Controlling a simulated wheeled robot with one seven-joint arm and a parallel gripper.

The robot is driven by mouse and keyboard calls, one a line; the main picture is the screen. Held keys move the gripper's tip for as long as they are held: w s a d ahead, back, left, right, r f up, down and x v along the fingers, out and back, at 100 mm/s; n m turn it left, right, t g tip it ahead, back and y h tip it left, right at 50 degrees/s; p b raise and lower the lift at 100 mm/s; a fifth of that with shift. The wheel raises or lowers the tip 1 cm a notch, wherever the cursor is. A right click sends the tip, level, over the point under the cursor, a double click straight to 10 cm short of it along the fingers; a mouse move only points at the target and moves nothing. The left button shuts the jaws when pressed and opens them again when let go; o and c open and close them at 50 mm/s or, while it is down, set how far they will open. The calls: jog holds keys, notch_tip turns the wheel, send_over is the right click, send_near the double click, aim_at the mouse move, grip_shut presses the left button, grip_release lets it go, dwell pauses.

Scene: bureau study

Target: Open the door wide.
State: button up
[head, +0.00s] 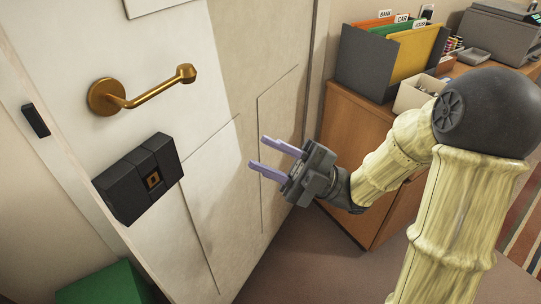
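A white panelled door (225,110) fills the left and middle of the head view and looks shut. A brass lever handle (145,92) sticks out from it, its bar pointing right. Below the handle is a black lock box (140,178) with a small orange-brown part. My gripper (262,155) is open and empty, with two lilac fingers pointing left. It is in front of the door, right of and lower than the handle, apart from it.
A wooden cabinet (355,150) stands right of the door, with a dark file holder (365,62) of coloured folders, an open box (412,95) and a grey machine (495,38) on top. A green object (105,284) is at lower left. Some floor (330,265) is clear below my gripper.

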jog(key=c, duration=0.4)
jog(key=shift+w+a+f+t, duration=0.15)
jog(key=shift+w+a+t, duration=0.05)
jog(key=shift+t, duration=0.2)
grip_shut()
jog(key=w+a+f+m+t+h, duration=0.1)
jog(key=w+f+m+t+h, duration=0.7)
jog(key=m+t, duration=0.25)
jog(key=w+d+f+m+t+h, duration=0.3)
jog(key=w+d+f+m+h, duration=0.3)
jog(key=d+m+h, duration=0.25)
jog(key=s+d+f+m+g+h, duration=0.3)
jog(key=s+d+f+m+h, duration=0.15)
jog(key=d+m+h, duration=0.3)
jog(key=s+d+f+m+g, duration=0.1)
jog(key=s+m+g, duration=0.1)
jog(key=s, duration=0.3)
jog(key=s+d+f+m+g, duration=0.2)
jog(key=s+m+g, duration=0.1)
jog(key=s+m, duration=0.1)
jog(key=shift+s+f, duration=0.3)
jog(key=shift+s, duration=0.4)
